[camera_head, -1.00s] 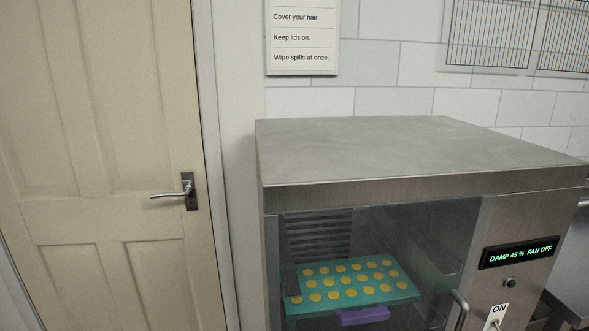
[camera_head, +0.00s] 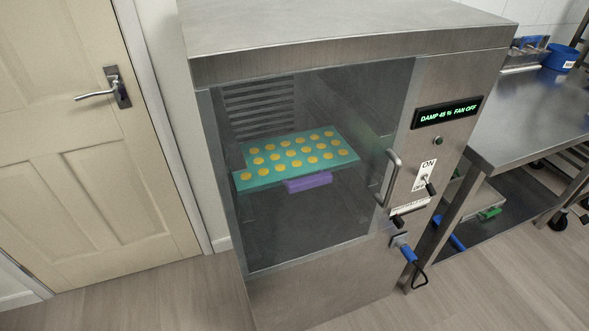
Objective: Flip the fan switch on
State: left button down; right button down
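The fan switch (camera_head: 430,188) is a small lever on a white plate marked ON, on the right front panel of the steel cabinet (camera_head: 330,293). The lever seems to point down and right, away from the ON label, but it is small. The display (camera_head: 447,112) above reads "DAMP 45 % FAN OFF". A small dark green lamp or button (camera_head: 438,141) sits between display and switch. Neither of my grippers is in view.
The cabinet's glass door (camera_head: 300,228) looks shut, with a bar handle (camera_head: 389,178) left of the switch. Inside is a teal tray (camera_head: 288,179) of yellow gummies. A blue-handled item (camera_head: 405,250) hangs below the switch. A steel table (camera_head: 520,115) stands at right.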

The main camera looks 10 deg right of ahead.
aim_at(432, 190)
jog(key=z, duration=1.35)
jog(key=i+l+u, duration=0.1)
jog(key=l+u, duration=0.15)
jog(key=u, duration=0.15)
jog(key=i+l+u, duration=0.1)
jog(key=l+u, duration=0.15)
jog(key=u, duration=0.2)
jog(key=l+u, duration=0.25)
jog(key=u, duration=0.15)
jog(key=l+u, duration=0.15)
jog(key=l, duration=0.85)
jog(key=l+u, duration=0.15)
jog(key=l, duration=0.85)
jog(key=k+l+u, duration=0.15)
jog(key=l, duration=0.8)
